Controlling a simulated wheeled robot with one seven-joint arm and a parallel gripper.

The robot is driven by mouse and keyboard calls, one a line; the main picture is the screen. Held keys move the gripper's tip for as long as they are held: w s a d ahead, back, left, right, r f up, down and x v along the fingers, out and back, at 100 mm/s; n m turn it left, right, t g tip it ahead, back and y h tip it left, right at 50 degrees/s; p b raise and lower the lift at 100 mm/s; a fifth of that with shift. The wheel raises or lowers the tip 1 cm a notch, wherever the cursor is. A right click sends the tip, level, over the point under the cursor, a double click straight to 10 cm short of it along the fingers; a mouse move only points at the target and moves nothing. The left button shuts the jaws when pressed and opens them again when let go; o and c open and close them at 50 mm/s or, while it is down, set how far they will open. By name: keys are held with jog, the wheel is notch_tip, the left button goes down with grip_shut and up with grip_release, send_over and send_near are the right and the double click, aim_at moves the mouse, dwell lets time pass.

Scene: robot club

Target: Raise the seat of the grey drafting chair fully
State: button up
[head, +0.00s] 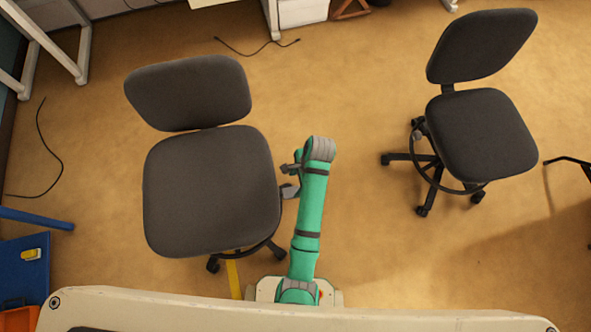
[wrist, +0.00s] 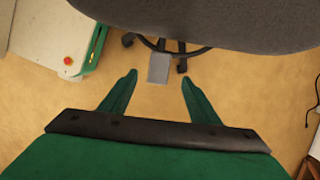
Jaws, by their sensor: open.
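A grey chair (head: 210,190) stands at the left in the head view, its seat and backrest seen from above. The underside edge of a dark seat (wrist: 220,20) spans the top of the wrist view. A grey paddle-like lever (wrist: 158,68) sticks out below that seat. My gripper (wrist: 158,79) is open and empty, with one fingertip to each side of the lever's near end in the picture; whether they touch it or are level with it I cannot tell. In the head view my arm reaches up along the right side of this chair, and the gripper is partly hidden.
A second dark grey chair (head: 482,135) with a foot ring stands at the right, apart from my arm. Black cables (head: 256,50) lie on the floor at the back. A blue panel (head: 22,275) stands at the lower left. The floor between the chairs is clear.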

jog(key=w+d, duration=0.2)
jog(key=d, duration=0.7)
jog(key=shift+w+d, duration=0.15)
jog(key=shift+w, duration=0.05)
dwell(0.5)
dwell(0.4)
jog(key=s+a+f+n+t+h, duration=0.25)
jog(key=s+n+t, duration=0.45)
jog(key=s, duration=0.5)
jog(key=s+a+r+n+t, duration=0.1)
jog(key=s+r+n+t, duration=0.1)
jog(key=r, duration=0.7)
jog(key=s+a+r+n+t, duration=0.2)
jog(key=s+r, duration=0.4)
jog(key=r, duration=0.3)
jog(key=s+a+r+n+t, duration=0.2)
jog(key=s+r+n+t, duration=0.2)
jog(key=r, duration=0.5)
jog(key=shift+s+t, duration=0.2)
jog(key=shift+t, duration=0.4)
